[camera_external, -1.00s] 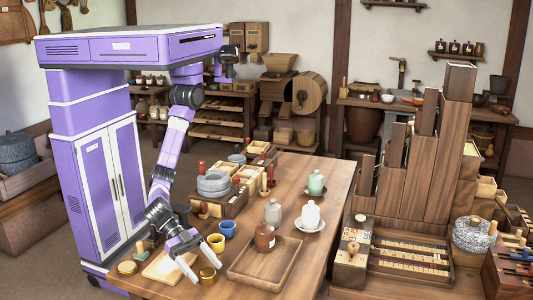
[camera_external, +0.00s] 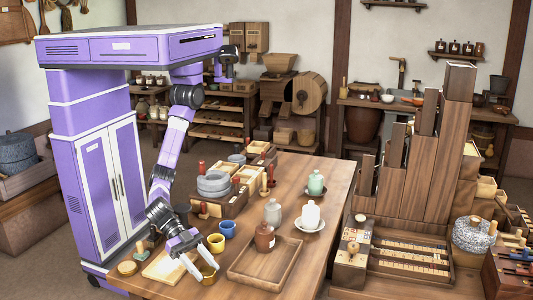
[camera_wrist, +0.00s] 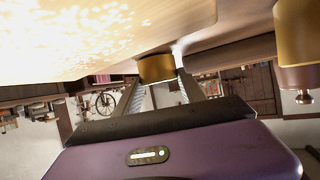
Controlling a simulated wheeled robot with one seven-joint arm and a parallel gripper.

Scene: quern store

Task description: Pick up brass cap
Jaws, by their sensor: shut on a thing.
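The brass cap (camera_external: 208,276) is a small gold-coloured cylinder near the front edge of the wooden table. In the wrist view the brass cap (camera_wrist: 155,69) sits between my two fingertips. My gripper (camera_external: 204,271) reaches down at a slant from the left and is shut on the brass cap, with one finger on each side. My gripper also shows in the wrist view (camera_wrist: 157,82). The cap appears to be at table level; I cannot tell whether it is clear of the surface.
A yellow cup (camera_external: 216,243) and a blue cup (camera_external: 227,229) stand just behind the cap. A wooden tray (camera_external: 240,274) lies to the right, with a brown jar (camera_external: 264,237) at its back edge. A pale board (camera_external: 163,267) lies to the left. The far right tabletop has free room.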

